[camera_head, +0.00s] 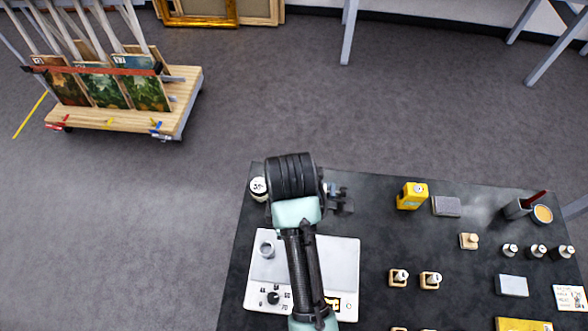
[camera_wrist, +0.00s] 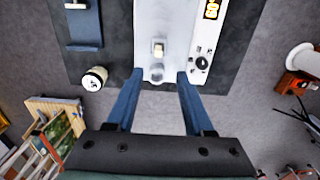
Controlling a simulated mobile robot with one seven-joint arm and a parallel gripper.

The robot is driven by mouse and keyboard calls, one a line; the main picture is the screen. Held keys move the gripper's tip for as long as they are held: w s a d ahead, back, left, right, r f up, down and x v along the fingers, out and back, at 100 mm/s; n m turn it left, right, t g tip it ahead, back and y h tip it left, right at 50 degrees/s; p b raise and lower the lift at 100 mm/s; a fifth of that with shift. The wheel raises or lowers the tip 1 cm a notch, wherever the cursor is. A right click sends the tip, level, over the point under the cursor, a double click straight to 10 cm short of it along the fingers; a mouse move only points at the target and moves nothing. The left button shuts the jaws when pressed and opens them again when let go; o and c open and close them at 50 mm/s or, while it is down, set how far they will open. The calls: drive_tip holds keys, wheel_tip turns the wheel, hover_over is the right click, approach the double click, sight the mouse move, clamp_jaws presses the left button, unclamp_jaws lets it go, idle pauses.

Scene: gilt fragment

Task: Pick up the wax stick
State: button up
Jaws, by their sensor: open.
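A small cream block (camera_wrist: 158,49), which may be the wax stick, stands on the white hotplate-like device (camera_wrist: 175,25) in the wrist view. I cannot tell for certain that it is the wax stick. In the head view my arm covers part of this device (camera_head: 345,265), and I cannot make out the block there. My gripper (camera_wrist: 160,72) is open and empty, its two blue fingers apart. In the wrist view the block appears just beyond the fingertips, between their lines. In the head view the gripper is mostly hidden behind my wrist.
A grey metal cup (camera_head: 266,248) stands on the device. A white jar (camera_head: 259,189) with a dark label stands at the table's left back corner. The dark table (camera_head: 375,225) holds a yellow box (camera_head: 412,196), wooden-based stamps (camera_head: 430,281) and several small jars (camera_head: 538,251) to the right.

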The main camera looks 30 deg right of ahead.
drive_tip(key=f+p, duration=0.1)
drive_tip(key=f, duration=0.4)
drive_tip(key=f+p, duration=0.2)
drive_tip(key=f, duration=0.3)
drive_tip(key=shift+d+f, duration=0.2)
drive_tip(key=shift+f, duration=0.05)
clamp_jaws()
